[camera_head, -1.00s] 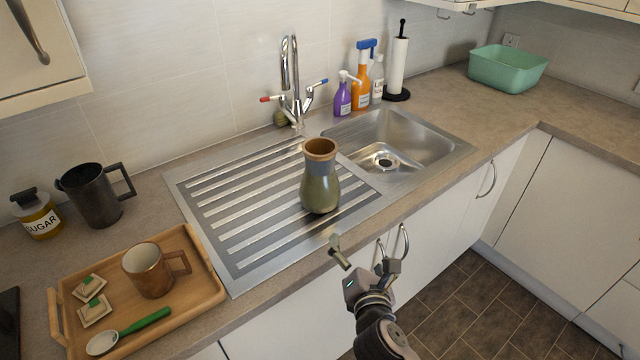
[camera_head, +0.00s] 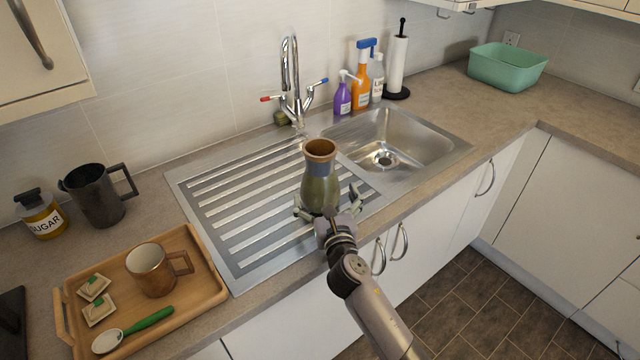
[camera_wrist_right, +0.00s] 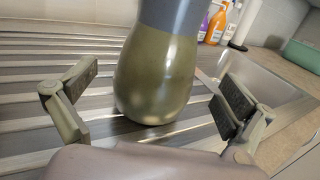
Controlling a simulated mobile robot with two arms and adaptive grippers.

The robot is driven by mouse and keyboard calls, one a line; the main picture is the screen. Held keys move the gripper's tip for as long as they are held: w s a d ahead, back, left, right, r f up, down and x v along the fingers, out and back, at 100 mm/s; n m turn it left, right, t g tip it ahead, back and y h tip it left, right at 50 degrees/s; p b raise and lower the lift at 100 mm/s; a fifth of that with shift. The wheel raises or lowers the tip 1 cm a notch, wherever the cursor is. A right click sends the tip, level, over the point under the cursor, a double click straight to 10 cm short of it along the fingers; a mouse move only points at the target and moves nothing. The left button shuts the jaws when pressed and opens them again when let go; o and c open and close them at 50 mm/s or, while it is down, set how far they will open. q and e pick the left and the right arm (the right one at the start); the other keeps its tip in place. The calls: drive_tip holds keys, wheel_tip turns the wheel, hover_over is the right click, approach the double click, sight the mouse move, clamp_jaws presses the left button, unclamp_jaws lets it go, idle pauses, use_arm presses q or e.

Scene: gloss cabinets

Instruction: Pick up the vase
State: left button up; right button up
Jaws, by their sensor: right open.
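The vase (camera_head: 319,178) stands upright on the ribbed drainboard (camera_head: 240,228) beside the sink bowl. It has a brown rim, a blue-grey neck and an olive-green body. My right gripper (camera_head: 328,203) is open at the near side of the vase, low down. In the right wrist view the vase (camera_wrist_right: 158,75) stands between the two spread fingers (camera_wrist_right: 150,105), with a visible gap on each side. The vase's lower front is partly hidden by the gripper in the head view. My left gripper is not in view.
A tap (camera_head: 291,85) rises behind the drainboard. Spray bottles (camera_head: 361,80) and a paper towel roll (camera_head: 398,65) stand behind the sink bowl (camera_head: 388,145). A wooden tray (camera_head: 200,285) with a mug (camera_head: 151,270) is at the left. The drainboard around the vase is clear.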

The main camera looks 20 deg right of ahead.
sight(320, 182)
drive_tip(key=shift+w+d+f, duration=0.15)
drive_tip(key=shift+w, duration=1.3)
drive_tip(key=shift+w+d+f, duration=0.1)
drive_tip(key=shift+w, duration=1.35)
drive_tip(key=shift+s, duration=0.1)
drive_tip(key=shift+c, duration=0.4)
drive_tip(key=c, duration=1.9)
drive_tip(key=shift+r, duration=0.2)
